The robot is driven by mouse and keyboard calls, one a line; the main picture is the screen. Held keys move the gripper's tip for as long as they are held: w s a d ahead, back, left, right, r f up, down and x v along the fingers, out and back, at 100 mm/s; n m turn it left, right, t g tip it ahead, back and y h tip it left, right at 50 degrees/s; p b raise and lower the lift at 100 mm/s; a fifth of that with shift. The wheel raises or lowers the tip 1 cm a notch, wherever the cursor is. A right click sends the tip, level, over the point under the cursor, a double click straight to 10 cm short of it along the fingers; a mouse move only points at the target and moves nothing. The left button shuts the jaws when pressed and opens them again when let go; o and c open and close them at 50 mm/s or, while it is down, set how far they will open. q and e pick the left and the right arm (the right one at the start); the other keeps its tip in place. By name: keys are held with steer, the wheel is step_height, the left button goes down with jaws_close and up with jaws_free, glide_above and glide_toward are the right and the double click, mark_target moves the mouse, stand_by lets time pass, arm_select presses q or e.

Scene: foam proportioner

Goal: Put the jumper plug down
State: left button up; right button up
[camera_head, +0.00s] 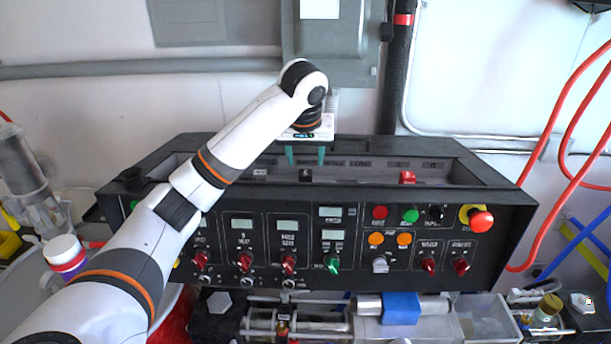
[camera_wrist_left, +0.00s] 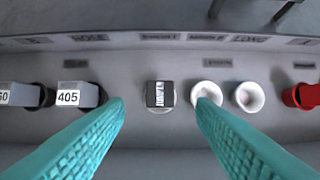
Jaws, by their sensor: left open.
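The black jumper plug (camera_wrist_left: 160,94), with a pale label hard to read, sits upright in a round socket in the recessed top of the black console. It also shows in the head view (camera_head: 305,175), beneath the left gripper. My left gripper (camera_head: 305,160) is open, its teal fingers pointing down into the recess. In the left wrist view the fingertips (camera_wrist_left: 160,108) stand to either side of the plug, with visible gaps and nothing held. My right gripper is not in view.
Two empty white sockets (camera_wrist_left: 228,95) lie right of the plug, then a red plug (camera_wrist_left: 302,95). Grey labelled plugs (camera_wrist_left: 80,95) stand to the left. The console's front panel (camera_head: 340,240) carries knobs and buttons, with a red emergency button (camera_head: 481,221) at right.

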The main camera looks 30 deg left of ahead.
arm_select(q)
steer(key=p+v, duration=0.1)
steer(key=v, duration=0.4)
steer(key=shift+s, duration=0.1)
steer(key=shift+d, duration=0.1)
stand_by(0.3)
